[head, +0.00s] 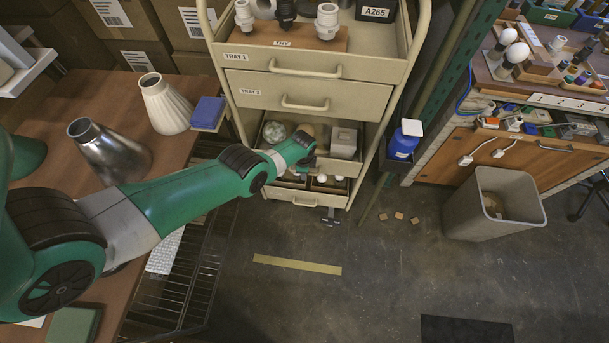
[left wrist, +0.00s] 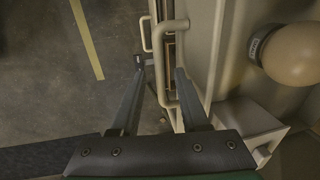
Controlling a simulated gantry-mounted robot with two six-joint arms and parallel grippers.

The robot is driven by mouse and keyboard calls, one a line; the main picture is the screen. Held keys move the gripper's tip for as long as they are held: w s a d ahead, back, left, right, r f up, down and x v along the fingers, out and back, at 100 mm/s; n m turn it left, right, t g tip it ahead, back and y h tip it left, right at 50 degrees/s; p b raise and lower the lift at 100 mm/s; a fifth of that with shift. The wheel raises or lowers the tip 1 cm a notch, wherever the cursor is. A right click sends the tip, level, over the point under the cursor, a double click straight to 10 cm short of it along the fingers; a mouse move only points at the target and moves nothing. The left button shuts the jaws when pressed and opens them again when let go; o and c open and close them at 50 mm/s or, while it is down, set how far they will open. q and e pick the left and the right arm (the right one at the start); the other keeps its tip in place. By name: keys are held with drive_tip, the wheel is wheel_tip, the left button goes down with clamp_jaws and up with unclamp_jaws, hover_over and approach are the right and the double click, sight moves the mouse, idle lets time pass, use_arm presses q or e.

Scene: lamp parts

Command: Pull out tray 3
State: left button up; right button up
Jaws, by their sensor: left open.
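The beige cart has drawers stacked in front; the upper two carry tray labels. Below them, tray 3 (head: 343,167) shows its contents, and my left arm covers much of its front. In the left wrist view, my left gripper (left wrist: 160,72) is open. Its two fingers stand on either side of a beige bar handle (left wrist: 159,62) on a drawer front, with the bar between them; I cannot tell whether they touch it. In the head view, the fingers are mostly hidden at the end of my arm. My right gripper is not in view.
A lower drawer with its own handle (head: 305,203) sits beneath. A round bulb (left wrist: 296,54) lies inside the tray. A blue bottle (head: 404,140) hangs at the cart's right side. A grey bin (head: 492,210) stands right. The floor in front of the cart is mostly clear.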

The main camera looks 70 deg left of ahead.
use_arm(q)
clamp_jaws()
idle(1.4)
